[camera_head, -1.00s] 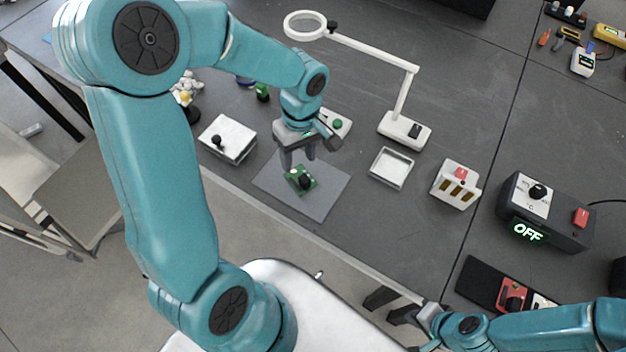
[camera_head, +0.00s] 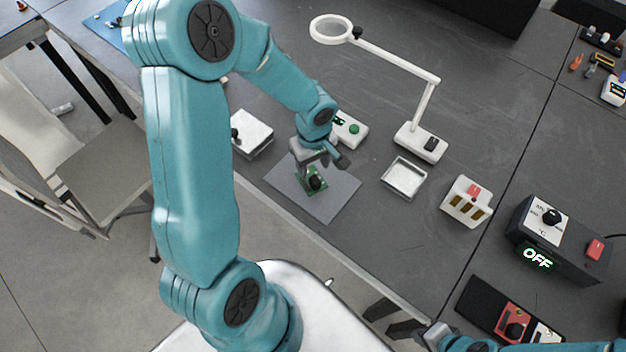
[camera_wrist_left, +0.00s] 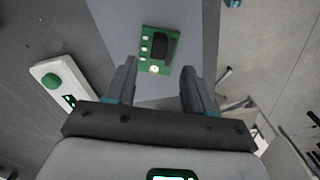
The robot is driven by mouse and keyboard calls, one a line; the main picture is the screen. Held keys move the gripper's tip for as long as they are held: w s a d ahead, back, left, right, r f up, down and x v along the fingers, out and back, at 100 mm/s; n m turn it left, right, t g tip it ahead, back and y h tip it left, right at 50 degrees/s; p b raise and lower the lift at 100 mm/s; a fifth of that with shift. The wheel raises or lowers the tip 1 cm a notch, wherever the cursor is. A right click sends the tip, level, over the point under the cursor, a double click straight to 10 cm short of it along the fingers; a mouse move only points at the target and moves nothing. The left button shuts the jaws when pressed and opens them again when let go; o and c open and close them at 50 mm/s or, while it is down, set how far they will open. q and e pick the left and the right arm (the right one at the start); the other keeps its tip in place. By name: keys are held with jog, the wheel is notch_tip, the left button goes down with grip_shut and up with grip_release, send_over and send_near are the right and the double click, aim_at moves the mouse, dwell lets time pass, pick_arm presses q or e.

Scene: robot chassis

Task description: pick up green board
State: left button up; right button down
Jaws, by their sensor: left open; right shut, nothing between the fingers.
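The green board (camera_head: 317,189) lies on a grey mat (camera_head: 335,205) and carries a dark round-looking part. In the left wrist view the green board (camera_wrist_left: 147,58) shows whole, with a black block and several small pale parts on it. My left gripper (camera_head: 311,172) is just above the board's far edge; its fingers partly cover the board in the head view. In the wrist view my left gripper (camera_wrist_left: 158,80) is open, with the board beyond and between its fingertips, not touched by them. My right gripper (camera_head: 384,319) is shut and empty at the table's front edge.
A white device with a green button (camera_head: 352,130) stands close behind my left gripper. A white box (camera_head: 252,134) is left of the mat. An empty white tray (camera_head: 404,178), a magnifier lamp (camera_head: 420,142), a slotted white holder (camera_head: 466,202) and an "OFF" control box (camera_head: 560,240) are to the right.

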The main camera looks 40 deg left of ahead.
aim_at(313, 176)
pick_arm(q)
jog(key=shift+w+a+f+p, duration=0.1)
jog(key=shift+a+f+p, duration=0.1)
jog(key=shift+f, duration=1.25)
jog(key=shift+w+a+f+p, duration=0.1)
jog(key=shift+f+p, duration=0.1)
jog(key=shift+f, duration=1.25)
grip_shut()
